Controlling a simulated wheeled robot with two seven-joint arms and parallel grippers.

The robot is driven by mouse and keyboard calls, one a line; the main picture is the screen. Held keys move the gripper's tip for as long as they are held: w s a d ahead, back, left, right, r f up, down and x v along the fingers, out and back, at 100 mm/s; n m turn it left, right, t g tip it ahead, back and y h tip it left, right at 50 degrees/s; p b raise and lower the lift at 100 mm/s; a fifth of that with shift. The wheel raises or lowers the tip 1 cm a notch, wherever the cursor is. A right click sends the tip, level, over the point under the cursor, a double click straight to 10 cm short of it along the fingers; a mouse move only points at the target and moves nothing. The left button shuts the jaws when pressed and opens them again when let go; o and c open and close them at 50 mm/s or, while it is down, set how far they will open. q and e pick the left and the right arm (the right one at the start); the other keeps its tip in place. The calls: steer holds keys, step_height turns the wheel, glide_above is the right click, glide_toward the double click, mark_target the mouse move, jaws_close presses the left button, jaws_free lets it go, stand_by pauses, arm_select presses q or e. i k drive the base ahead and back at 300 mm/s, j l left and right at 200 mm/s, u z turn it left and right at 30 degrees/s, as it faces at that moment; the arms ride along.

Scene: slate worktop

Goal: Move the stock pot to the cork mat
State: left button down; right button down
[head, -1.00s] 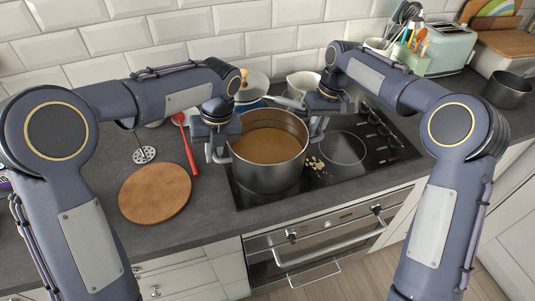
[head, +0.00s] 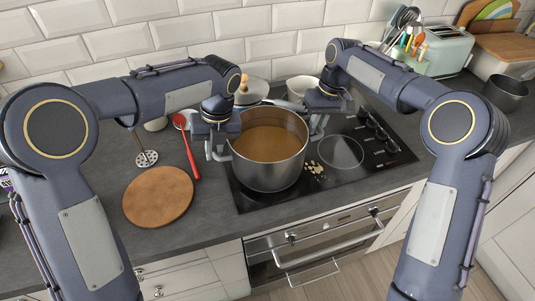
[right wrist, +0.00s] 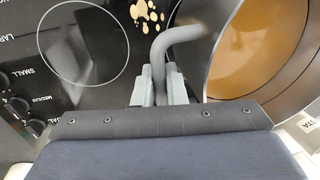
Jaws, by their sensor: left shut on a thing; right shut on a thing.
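The stock pot (head: 268,176) is a steel pot with brown liquid in it, on the left part of the black hob in the head view. My left gripper (head: 220,152) is shut on the pot's left handle. My right gripper (head: 318,130) is shut on its right handle (right wrist: 180,35), which shows between the fingers in the right wrist view. The pot looks upright; I cannot tell whether its base touches the hob. The round cork mat (head: 158,196) lies bare on the worktop, left of the pot.
A red spoon (head: 190,150) and a masher (head: 147,158) lie behind the mat. A lidded pot (head: 250,88) and a white pot (head: 300,86) stand behind the stock pot. An oven front is below.

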mark_target(158, 194)
steer(key=k+j+u, duration=0.1)
steer(key=k, duration=0.35)
steer(key=i+u, duration=0.2)
steer(key=u, duration=0.3)
steer(key=i+l+u, duration=0.15)
steer(key=u, duration=0.35)
steer(key=i, duration=0.05)
